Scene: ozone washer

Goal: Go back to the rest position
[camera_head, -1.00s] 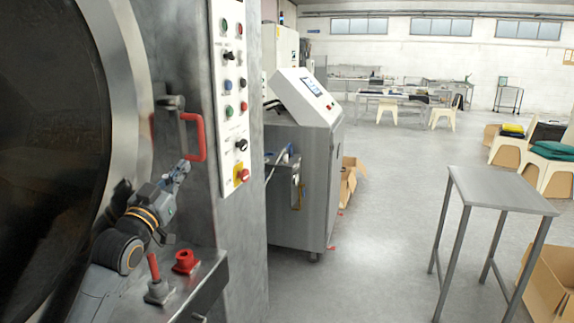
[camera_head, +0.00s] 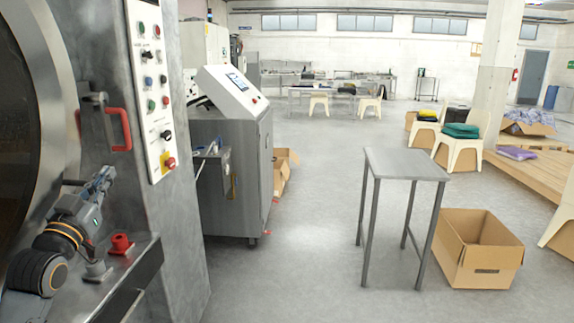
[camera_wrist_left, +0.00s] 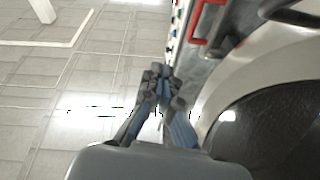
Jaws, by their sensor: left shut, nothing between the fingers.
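My left gripper (camera_head: 104,178) is in front of the big washer at the left of the head view, below the red door handle (camera_head: 118,128) and apart from it. Its fingers are together with nothing between them; the left wrist view also shows the closed fingers (camera_wrist_left: 160,80). The washer's round dark door (camera_head: 22,130) is just left of my left arm. In the left wrist view the red handle (camera_wrist_left: 204,22) and the door (camera_wrist_left: 275,125) lie to the right of the fingers. My right gripper is in neither view.
The washer's control panel (camera_head: 155,90) stands beside the handle. A ledge with a red knob (camera_head: 121,243) is below my left gripper. A grey console (camera_head: 230,165), a small metal table (camera_head: 405,164) and an open carton (camera_head: 478,250) stand to the right. The floor (camera_head: 300,240) between them is clear.

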